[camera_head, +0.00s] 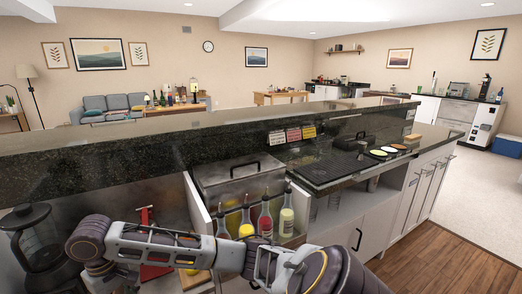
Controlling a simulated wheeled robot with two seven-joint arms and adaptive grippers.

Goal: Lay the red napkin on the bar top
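The bar top (330,122) is a long dark speckled stone ledge running across the view, raised above a lower counter. Its visible surface is bare. A red patch (155,271) shows below the ledge, partly hidden behind my arm. I cannot tell whether it is the red napkin or part of the upright red object (146,216) just above it. No other red cloth shows clearly. One of my arms crosses the lower left and middle of the view. Neither gripper's fingers can be made out, so what they hold is hidden.
Several sauce bottles (265,216) stand in front of a steel lidded box (240,175). A black griddle (335,165) lies right of the box. Wooden floor (450,255) is clear at lower right.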

